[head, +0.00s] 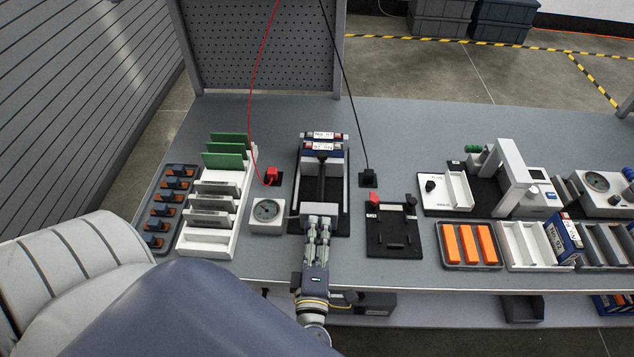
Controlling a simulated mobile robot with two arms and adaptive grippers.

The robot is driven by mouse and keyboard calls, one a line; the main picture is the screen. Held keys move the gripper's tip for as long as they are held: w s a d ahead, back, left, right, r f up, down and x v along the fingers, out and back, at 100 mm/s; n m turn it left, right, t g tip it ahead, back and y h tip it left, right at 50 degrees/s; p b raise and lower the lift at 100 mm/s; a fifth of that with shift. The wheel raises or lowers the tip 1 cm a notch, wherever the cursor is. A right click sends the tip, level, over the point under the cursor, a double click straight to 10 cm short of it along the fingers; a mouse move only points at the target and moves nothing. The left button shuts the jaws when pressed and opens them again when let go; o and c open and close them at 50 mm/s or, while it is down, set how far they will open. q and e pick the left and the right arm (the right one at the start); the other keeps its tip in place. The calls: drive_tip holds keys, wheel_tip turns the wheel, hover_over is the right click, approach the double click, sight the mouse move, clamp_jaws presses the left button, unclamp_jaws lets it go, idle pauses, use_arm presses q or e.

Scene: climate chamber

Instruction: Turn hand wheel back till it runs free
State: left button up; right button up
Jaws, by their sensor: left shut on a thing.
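A dark clamping fixture (340,205) stands on the bench in the middle of the head view, with a long black bar down its centre and blue-and-white labelled blocks (324,150) at its back. My left gripper (320,215) is at the front end of this fixture, coming up from the bottom of the picture. Its fingers are shut on a part at that end, which I take to be the hand wheel. The gripper hides nearly all of the wheel, so its turn and looseness cannot be seen. My right gripper is not in view.
A gauge box (267,213) stands close left of the fixture, beside a white rack (222,240) with green boards. A black plate fixture (391,240) is on the right. A red cable (252,110) and a black cable (346,90) hang down to the bench. Bare bench lies behind.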

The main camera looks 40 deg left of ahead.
use_arm(q)
drive_tip(key=shift+f+n, duration=0.1)
drive_tip(key=shift+n, duration=0.6)
drive_tip(key=shift+n+b, duration=0.3)
drive_tip(key=o, duration=1)
drive_tip(key=shift+o, duration=0.2)
drive_tip(key=shift+s, duration=0.1)
drive_tip(key=shift+s+d+f, duration=0.15)
drive_tip(key=shift+s+d, duration=0.15)
drive_tip(key=shift+s, duration=0.15)
drive_tip(key=v, duration=0.6)
drive_tip(key=shift+s+d, duration=0.25)
drive_tip(key=shift+s, duration=0.05)
